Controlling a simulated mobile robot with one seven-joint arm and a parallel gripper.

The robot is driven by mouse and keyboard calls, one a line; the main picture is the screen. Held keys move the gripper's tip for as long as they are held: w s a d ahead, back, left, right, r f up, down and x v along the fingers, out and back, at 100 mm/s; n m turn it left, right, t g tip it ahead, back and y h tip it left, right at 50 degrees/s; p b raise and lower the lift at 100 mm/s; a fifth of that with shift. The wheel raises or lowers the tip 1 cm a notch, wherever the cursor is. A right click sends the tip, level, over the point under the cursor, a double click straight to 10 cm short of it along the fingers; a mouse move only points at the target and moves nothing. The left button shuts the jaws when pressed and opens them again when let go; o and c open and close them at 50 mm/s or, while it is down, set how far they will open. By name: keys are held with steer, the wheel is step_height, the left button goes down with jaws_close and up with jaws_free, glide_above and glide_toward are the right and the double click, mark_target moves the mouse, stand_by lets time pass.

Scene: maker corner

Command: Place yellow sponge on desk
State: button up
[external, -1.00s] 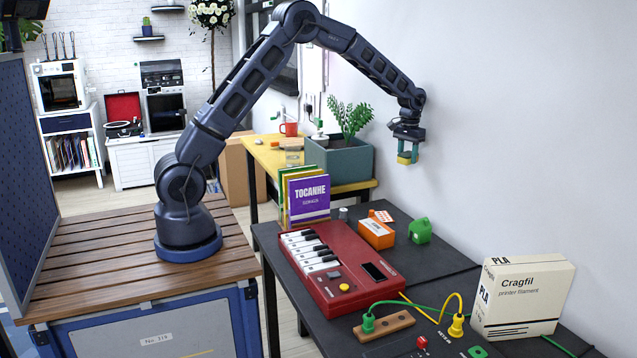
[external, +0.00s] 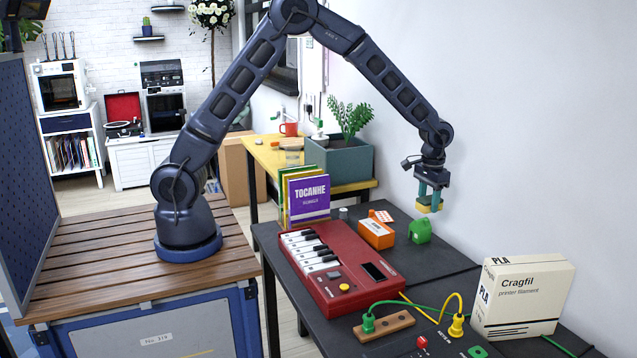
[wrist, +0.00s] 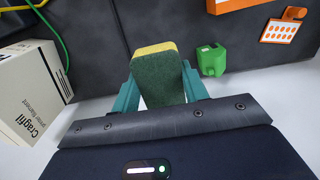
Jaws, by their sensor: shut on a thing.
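My gripper (external: 430,200) is shut on the yellow sponge (external: 430,206) and holds it in the air near the wall, above the far right part of the dark desk (external: 456,257). In the wrist view the sponge (wrist: 156,75) sits between the two teal fingers of my gripper (wrist: 162,88). It has a dark green face and a yellow edge. The dark desk surface (wrist: 125,20) shows beyond it, and the sponge is apart from it.
A red keyboard (external: 340,270), cables and a white filament box (external: 522,300) are nearer the front. The desk between canister and filament box is clear.

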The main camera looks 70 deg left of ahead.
mark_target(420, 262)
step_height(420, 262, down, 19)
steer(key=shift+r, duration=0.15)
stand_by(0.5)
steer(key=o, duration=1)
steer(key=shift+c, duration=0.2)
